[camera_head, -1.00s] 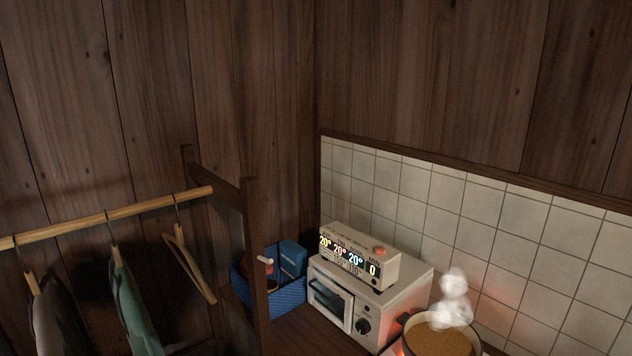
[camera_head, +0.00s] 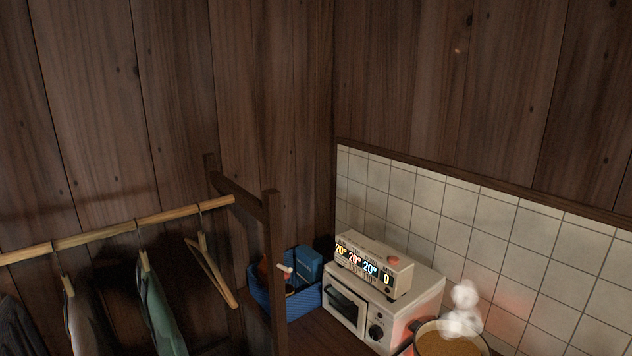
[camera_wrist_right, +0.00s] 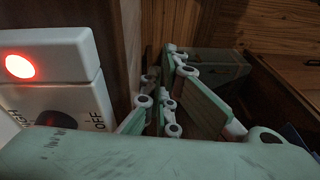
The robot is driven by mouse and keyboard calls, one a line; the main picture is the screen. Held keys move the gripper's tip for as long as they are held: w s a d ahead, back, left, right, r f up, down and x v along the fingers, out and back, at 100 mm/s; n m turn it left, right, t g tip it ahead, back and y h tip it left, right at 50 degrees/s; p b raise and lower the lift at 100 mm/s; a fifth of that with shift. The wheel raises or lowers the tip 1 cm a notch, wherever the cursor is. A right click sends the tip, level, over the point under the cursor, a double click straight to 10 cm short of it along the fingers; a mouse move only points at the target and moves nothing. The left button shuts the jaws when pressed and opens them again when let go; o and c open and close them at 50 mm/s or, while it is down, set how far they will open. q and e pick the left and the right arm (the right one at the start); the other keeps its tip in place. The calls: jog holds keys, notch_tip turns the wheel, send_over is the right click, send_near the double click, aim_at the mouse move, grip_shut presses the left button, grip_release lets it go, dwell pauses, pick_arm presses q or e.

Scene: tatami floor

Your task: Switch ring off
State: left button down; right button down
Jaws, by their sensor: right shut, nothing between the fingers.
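In the right wrist view a white control panel (camera_wrist_right: 85,85) stands at the left, with a round red lamp (camera_wrist_right: 19,66) glowing on it. Below the lamp is a dark knob (camera_wrist_right: 55,119), partly hidden behind a pale green part of my arm. The word OFF is printed right of the knob; its exact setting cannot be read. My right gripper (camera_wrist_right: 160,92), pale green with white joints, is shut and empty, right of the panel and apart from it. In the head view a steaming pot (camera_head: 450,346) is at the bottom edge; the ring under it is hidden.
A white toaster oven (camera_head: 385,308) with a lit display box (camera_head: 372,264) on top stands left of the pot. A blue basket (camera_head: 297,303) is beside it. A wooden clothes rack (camera_head: 120,229) with hangers fills the left. A tiled wall (camera_head: 520,245) is behind.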

jog(key=w+d+r+g+h+p, duration=0.1)
jog(key=w+d+r, duration=0.25)
jog(key=r, duration=0.25)
jog(key=w+d+r+h, duration=0.1)
jog(key=w+d+r, duration=0.25)
jog(key=r, duration=0.35)
jog(key=shift+n, duration=0.4)
notch_tip(320, 180, down, 6)
jog(key=b, duration=0.5)
jog(key=shift+d+f+b, duration=0.15)
jog(key=shift+f+b, duration=0.05)
jog(key=shift+b, duration=0.15)
jog(key=shift+f, duration=0.3)
jog(key=shift+s+f, duration=0.1)
jog(key=shift+s, duration=0.1)
jog(key=shift+w+d, duration=0.1)
jog(key=shift+w, duration=0.1)
